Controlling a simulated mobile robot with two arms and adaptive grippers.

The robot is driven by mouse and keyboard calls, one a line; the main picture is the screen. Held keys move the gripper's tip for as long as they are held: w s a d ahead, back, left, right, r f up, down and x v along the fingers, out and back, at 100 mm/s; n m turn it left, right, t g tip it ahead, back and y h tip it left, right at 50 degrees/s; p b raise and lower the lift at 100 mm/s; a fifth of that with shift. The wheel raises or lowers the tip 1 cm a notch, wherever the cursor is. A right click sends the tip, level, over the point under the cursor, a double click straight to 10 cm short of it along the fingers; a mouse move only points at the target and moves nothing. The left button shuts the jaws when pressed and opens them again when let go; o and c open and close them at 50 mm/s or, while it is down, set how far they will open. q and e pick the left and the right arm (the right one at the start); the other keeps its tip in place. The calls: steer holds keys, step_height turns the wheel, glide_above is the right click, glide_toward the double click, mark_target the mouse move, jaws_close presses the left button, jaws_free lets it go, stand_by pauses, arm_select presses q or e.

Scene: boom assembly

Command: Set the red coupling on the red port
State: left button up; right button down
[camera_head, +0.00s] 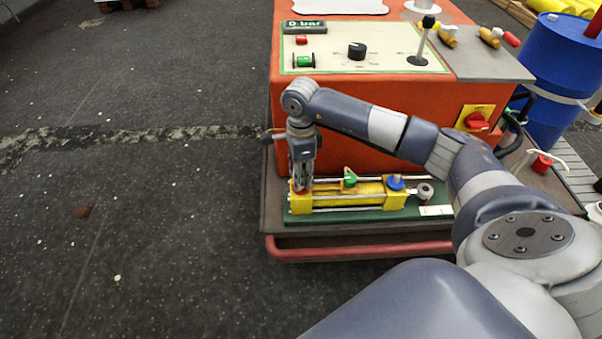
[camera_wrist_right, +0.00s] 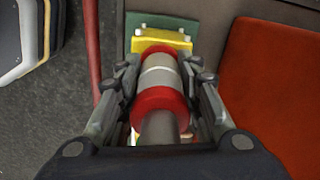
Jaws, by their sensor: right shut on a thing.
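My right gripper (camera_head: 301,188) points down over the left end of the yellow block (camera_head: 370,198). In the right wrist view, my right gripper (camera_wrist_right: 160,88) is shut on the red coupling (camera_wrist_right: 160,102), a red collar with a silver body. Its far end, with a second red ring (camera_wrist_right: 158,49), meets the yellow block (camera_wrist_right: 172,37) or stands just above it; I cannot tell whether it touches. I cannot make out the red port apart from this ring. My left gripper is not in view.
A green port piece (camera_head: 350,181) and a blue one (camera_head: 396,184) stand on the block, right of my gripper. The green board (camera_head: 300,218) lies on a cart with a red rail (camera_head: 360,250). The orange console (camera_head: 350,135) rises close behind. The floor at left is clear.

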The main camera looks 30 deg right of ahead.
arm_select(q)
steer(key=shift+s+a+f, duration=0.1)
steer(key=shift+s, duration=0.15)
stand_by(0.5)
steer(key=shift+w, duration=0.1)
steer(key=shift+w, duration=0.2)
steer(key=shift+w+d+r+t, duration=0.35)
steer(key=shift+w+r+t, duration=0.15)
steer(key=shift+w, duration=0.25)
arm_select(e)
steer(key=shift+f, duration=0.3)
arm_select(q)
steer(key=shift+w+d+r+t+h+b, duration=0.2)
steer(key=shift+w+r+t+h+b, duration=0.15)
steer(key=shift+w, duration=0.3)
arm_select(e)
steer(key=shift+f, duration=0.2)
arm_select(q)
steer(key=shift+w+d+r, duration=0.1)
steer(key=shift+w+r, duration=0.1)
arm_select(e)
steer(key=c, duration=1.4)
jaws_free()
steer(key=shift+f, duration=0.1)
